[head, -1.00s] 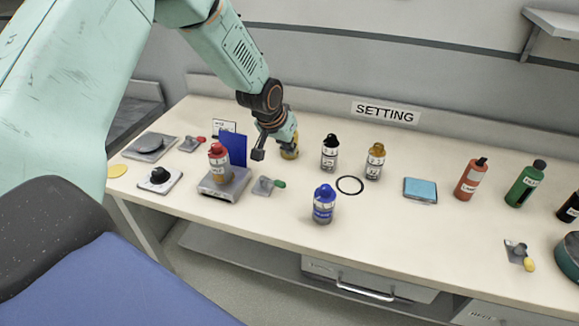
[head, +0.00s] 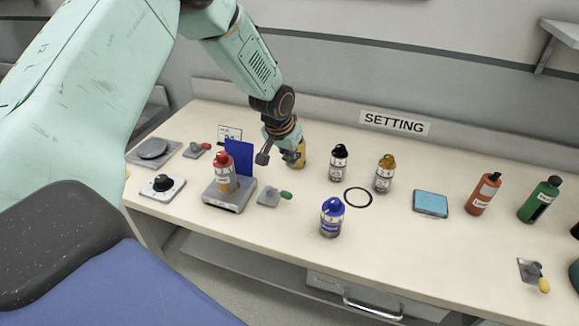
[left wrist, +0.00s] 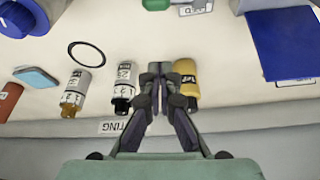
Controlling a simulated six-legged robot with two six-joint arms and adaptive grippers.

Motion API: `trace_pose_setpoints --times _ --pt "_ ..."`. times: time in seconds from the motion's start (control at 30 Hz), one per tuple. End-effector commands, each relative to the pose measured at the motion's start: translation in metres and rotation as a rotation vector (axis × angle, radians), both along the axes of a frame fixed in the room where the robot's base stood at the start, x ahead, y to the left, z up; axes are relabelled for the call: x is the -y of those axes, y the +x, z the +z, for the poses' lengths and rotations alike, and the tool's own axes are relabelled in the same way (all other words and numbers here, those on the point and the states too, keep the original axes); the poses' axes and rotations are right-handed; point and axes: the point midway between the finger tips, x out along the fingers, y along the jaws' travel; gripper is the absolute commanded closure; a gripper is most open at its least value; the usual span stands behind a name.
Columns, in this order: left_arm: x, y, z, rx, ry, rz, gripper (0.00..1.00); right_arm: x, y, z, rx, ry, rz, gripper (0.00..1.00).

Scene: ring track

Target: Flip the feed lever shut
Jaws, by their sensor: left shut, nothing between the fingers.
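Three small levers on grey plates lie on the bench; I cannot read which is the feed lever. The green-tipped lever (head: 275,196) lies right of the scale, its tip pointing right; its green knob (left wrist: 157,4) shows at the top edge of the left wrist view. The red-tipped lever (head: 196,150) is at the back left. The yellow-tipped lever (head: 533,275) is at the front right. My left gripper (head: 263,158) is shut and empty above the bench, behind the green-tipped lever and beside a yellow bottle (left wrist: 186,78). My right gripper is out of view.
A blue panel (head: 239,161) stands behind the scale (head: 230,201), which bears a red-capped bottle (head: 223,176). A blue bottle (head: 332,219), a black-capped bottle (head: 338,163) and a black ring (head: 358,197) lie right of the green-tipped lever. A dial (head: 162,187) is at the left.

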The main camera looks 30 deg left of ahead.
Motion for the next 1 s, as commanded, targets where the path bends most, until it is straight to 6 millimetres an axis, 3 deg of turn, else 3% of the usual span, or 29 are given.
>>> trace_pose_setpoints --times 0.2,0.5,0.7,1.0 --pt "-0.001 0.015 -0.041 -0.001 0.002 -0.001 1.00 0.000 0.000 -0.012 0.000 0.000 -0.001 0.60" --pt "-0.002 0.031 -0.080 0.001 0.002 -0.002 1.00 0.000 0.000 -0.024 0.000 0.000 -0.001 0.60" --pt "0.000 0.008 -0.078 -0.001 -0.001 -0.001 1.00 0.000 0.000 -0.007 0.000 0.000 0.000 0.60" --pt "0.000 -0.008 -0.082 0.000 0.000 -0.001 1.00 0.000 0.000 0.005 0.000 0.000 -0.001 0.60"
